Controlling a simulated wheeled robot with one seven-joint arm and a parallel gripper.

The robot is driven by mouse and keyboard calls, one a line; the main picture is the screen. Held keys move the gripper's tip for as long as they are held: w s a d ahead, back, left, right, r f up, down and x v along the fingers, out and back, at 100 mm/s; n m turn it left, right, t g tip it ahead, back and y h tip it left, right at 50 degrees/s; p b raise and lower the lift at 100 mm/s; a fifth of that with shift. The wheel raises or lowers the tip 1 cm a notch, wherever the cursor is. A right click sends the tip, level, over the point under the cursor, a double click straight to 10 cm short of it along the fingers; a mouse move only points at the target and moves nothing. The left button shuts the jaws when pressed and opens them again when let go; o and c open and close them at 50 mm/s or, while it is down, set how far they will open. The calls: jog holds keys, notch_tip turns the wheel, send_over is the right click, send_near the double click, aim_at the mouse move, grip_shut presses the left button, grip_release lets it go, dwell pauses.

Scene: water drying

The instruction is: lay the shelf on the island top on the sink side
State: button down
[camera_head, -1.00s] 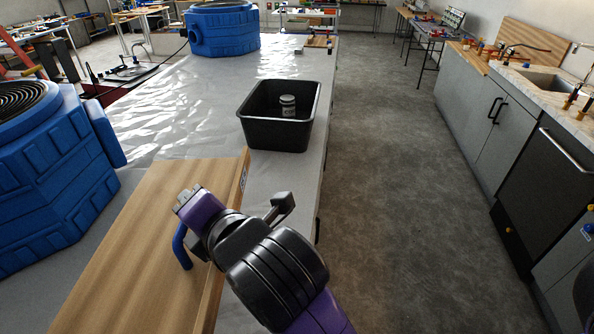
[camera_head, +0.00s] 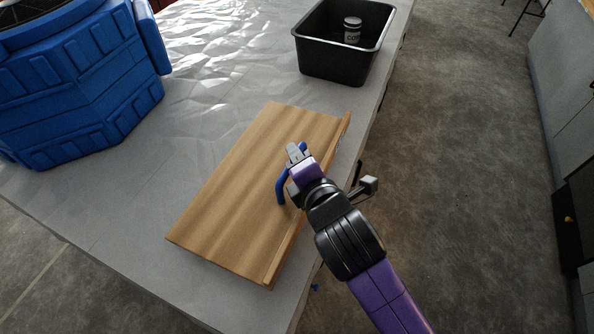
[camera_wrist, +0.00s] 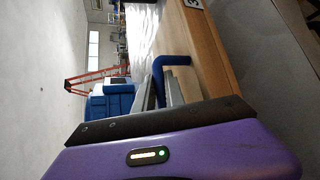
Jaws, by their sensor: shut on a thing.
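The shelf (camera_head: 235,190) is a flat light-brown wooden board with a raised lip along its right side. It lies flat over the near part of the grey island top (camera_head: 105,235), along its right edge; whether it touches the top fully I cannot tell. A blue bent handle (camera_head: 281,190) stands on the shelf. My gripper (camera_head: 294,154) is shut on this handle, above the shelf's right side. In the wrist view, the handle (camera_wrist: 171,64) sits at the fingers with the wooden shelf (camera_wrist: 200,50) behind it. The fingertips are partly hidden by the handle.
A black bin (camera_head: 325,70) with a can (camera_head: 352,30) in it stands beyond the shelf. Clear island surface lies between tub and shelf. The aisle floor (camera_head: 470,200) is open at right.

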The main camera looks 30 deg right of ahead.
jog(key=shift+f, duration=2.5)
jog(key=c, duration=1.4)
grip_release()
jog(key=shift+f, duration=0.1)
jog(key=shift+s+a, duration=0.1)
jog(key=shift+s, duration=0.05)
jog(key=b+v, duration=0.1)
jog(key=v, duration=1)
jog(key=shift+s+r, duration=0.2)
jog(key=shift+s, duration=0.15)
